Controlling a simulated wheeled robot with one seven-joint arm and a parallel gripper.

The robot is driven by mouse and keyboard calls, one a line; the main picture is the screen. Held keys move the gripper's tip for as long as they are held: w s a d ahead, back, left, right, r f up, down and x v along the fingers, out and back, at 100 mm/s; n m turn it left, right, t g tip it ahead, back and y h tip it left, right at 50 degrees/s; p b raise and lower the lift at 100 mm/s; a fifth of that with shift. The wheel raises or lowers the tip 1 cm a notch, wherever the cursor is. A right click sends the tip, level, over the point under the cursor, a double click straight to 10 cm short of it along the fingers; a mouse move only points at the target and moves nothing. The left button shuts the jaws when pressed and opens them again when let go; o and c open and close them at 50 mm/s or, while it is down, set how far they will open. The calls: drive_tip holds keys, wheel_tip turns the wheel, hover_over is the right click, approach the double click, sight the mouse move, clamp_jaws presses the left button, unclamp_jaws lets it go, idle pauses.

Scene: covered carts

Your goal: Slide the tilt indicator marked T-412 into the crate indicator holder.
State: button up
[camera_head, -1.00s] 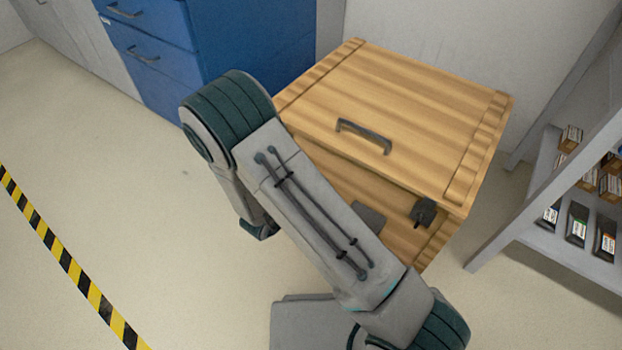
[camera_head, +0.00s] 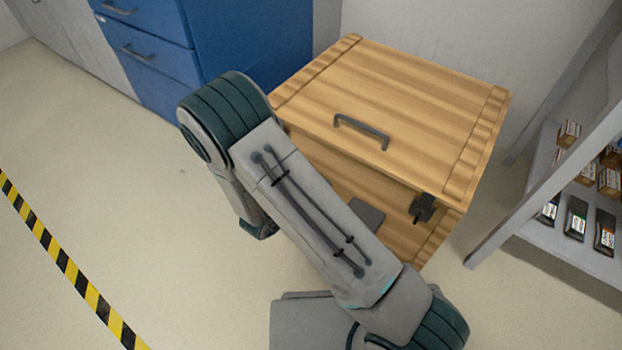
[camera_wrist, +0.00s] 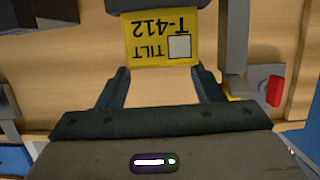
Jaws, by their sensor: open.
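The tilt indicator (camera_wrist: 161,38) is a yellow card lettered "TILT" and "T-412", with a pale square window. It appears upside down at the top middle of the wrist view, in front of the wooden crate face. My gripper (camera_wrist: 161,82) is open, with one finger on each side below the card; I cannot tell whether they touch it. A dark part (camera_wrist: 160,4) borders the card's upper edge in the picture. I cannot tell whether it is the holder. The wooden crate (camera_head: 400,95) also shows in the head view, where my arm hides my gripper and the indicator.
The crate has a grey handle (camera_head: 361,131) and a dark latch (camera_head: 423,207). A red part (camera_wrist: 274,91) on a grey fitting sits right of my fingers. Blue drawers (camera_head: 160,60) stand behind left; a shelf (camera_head: 545,165) with small boxes stands right. Floor is clear at left.

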drive_tip(key=shift+w+a, duration=0.15)
drive_tip(key=shift+a, duration=0.3)
drive_tip(key=p+v, duration=0.4)
drive_tip(key=v, duration=0.9)
drive_tip(key=shift+s+d+r+p, duration=0.15)
drive_tip(key=shift+s+r+p, duration=0.05)
drive_tip(key=shift+s+p, duration=0.2)
idle(0.4)
